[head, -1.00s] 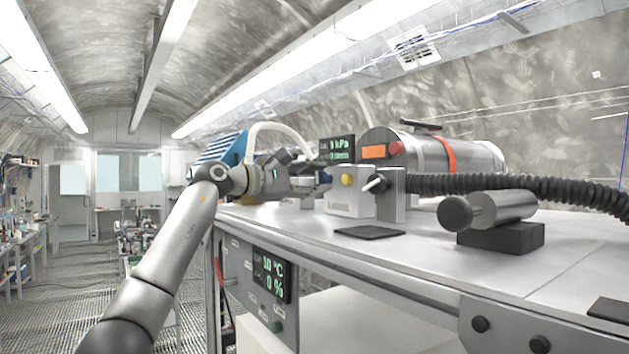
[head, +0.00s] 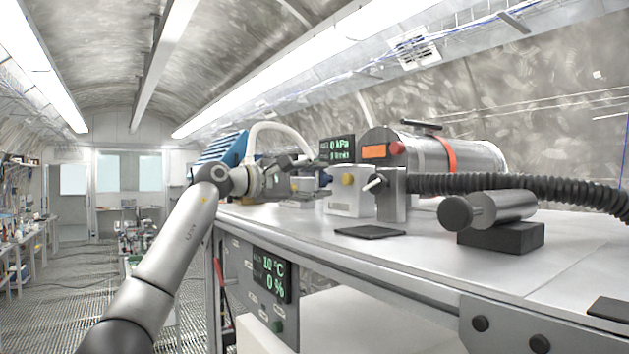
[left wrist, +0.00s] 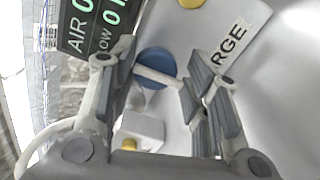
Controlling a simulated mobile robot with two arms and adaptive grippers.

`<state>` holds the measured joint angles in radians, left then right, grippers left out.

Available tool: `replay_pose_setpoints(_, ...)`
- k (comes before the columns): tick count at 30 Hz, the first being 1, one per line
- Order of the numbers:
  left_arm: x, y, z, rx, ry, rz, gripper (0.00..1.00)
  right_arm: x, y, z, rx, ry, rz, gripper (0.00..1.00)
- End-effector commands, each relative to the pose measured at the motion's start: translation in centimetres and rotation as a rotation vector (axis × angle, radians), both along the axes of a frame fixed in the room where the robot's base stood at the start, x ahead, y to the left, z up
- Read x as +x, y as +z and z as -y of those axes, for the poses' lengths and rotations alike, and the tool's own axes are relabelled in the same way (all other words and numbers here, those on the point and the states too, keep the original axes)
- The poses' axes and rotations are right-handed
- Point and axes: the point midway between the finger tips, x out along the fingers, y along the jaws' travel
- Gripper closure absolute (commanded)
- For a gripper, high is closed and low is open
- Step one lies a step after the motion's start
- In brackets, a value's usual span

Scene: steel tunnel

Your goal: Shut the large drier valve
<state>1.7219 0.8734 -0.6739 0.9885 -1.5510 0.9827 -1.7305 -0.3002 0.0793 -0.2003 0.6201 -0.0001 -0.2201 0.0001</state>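A round blue valve knob with a white bar handle (left wrist: 150,72) shows in the left wrist view. It is on a white housing with a label whose visible letters read "RGE" (left wrist: 230,42). My left gripper (left wrist: 160,66) is open, its fingers on either side of the knob in that view. I cannot tell whether they touch it. In the head view my left gripper (head: 318,180) is at the left side of a white box (head: 348,200) with a yellow knob (head: 347,180), and hides the blue knob there. My right gripper is not in view.
A display (head: 337,149) stands behind the box. A metal block with a lever (head: 391,197) and a black corrugated hose (head: 500,184) are to the right. A steel cylinder with an orange band (head: 470,152) lies behind.

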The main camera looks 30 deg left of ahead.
Motion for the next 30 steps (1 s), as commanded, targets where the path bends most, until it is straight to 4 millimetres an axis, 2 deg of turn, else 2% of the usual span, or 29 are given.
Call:
replay_pose_setpoints(2, 0.0, 0.1, 0.0, -0.002, 0.000, 0.001, 0.44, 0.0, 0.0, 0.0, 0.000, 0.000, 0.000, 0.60)
replay_pose_setpoints(14, -0.7, 0.4, -0.4, -0.005, 0.002, 0.009, 0.44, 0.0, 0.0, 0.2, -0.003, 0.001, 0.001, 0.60)
replay_pose_setpoints(17, -2.0, 0.4, -1.0, -0.004, 0.005, 0.009, 0.44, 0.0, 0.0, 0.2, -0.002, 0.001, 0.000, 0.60)
replay_pose_setpoints(24, -6.7, 0.2, -3.0, -0.004, 0.005, 0.007, 0.44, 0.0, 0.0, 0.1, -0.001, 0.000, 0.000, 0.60)
replay_pose_setpoints(30, -9.8, 0.2, -4.3, -0.004, 0.004, 0.005, 0.44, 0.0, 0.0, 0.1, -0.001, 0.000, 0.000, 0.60)
